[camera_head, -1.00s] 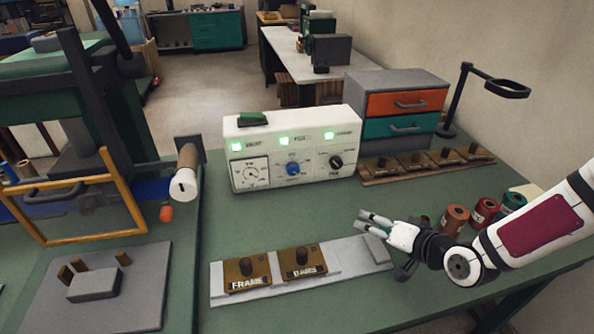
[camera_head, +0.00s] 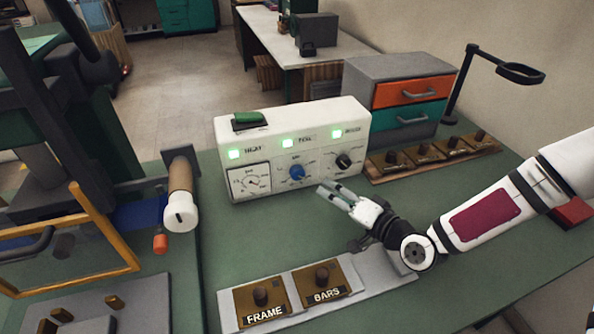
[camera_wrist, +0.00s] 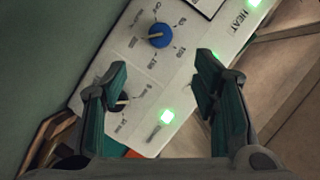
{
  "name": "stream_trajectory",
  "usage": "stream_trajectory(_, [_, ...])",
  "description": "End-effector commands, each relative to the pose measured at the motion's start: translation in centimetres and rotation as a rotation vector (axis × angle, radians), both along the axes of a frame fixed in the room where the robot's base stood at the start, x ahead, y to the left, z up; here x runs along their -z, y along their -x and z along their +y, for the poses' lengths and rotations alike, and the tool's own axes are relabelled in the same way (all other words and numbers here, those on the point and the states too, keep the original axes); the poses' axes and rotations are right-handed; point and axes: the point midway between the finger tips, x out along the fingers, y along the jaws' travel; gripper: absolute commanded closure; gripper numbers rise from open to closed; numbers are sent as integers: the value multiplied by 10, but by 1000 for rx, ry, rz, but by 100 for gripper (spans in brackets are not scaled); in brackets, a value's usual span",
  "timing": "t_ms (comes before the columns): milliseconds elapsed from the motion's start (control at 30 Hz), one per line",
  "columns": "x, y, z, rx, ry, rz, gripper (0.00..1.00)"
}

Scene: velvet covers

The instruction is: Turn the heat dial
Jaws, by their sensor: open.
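A cream control box (camera_head: 330,118) stands on the green bench. It carries a blue dial (camera_head: 297,172) in the middle, a black dial (camera_head: 344,161) at the right and a square gauge (camera_head: 250,182) under the left label, which reads HEAT. My gripper (camera_head: 330,192) is open and empty, in front of the box, below and right of the blue dial. In the wrist view the blue dial (camera_wrist: 158,36) lies just beyond my fingertips (camera_wrist: 161,64), with its pale pointer line visible. The black dial (camera_wrist: 123,104) is partly hidden by the left finger.
Three green lamps are lit on the box, with a green switch (camera_head: 249,120) on top. FRAME (camera_head: 262,294) and BARS (camera_head: 322,277) blocks sit on a grey plate in front. A drawer unit (camera_head: 408,95) and knobbed blocks stand right. A roller handle (camera_head: 180,205) stands left.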

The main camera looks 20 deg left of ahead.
Motion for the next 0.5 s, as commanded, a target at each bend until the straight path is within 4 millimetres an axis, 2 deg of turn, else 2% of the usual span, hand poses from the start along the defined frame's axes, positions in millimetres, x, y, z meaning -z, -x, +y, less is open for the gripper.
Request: stream_trajectory(500, [20, -49, 74, -3, 0, -1, 46])
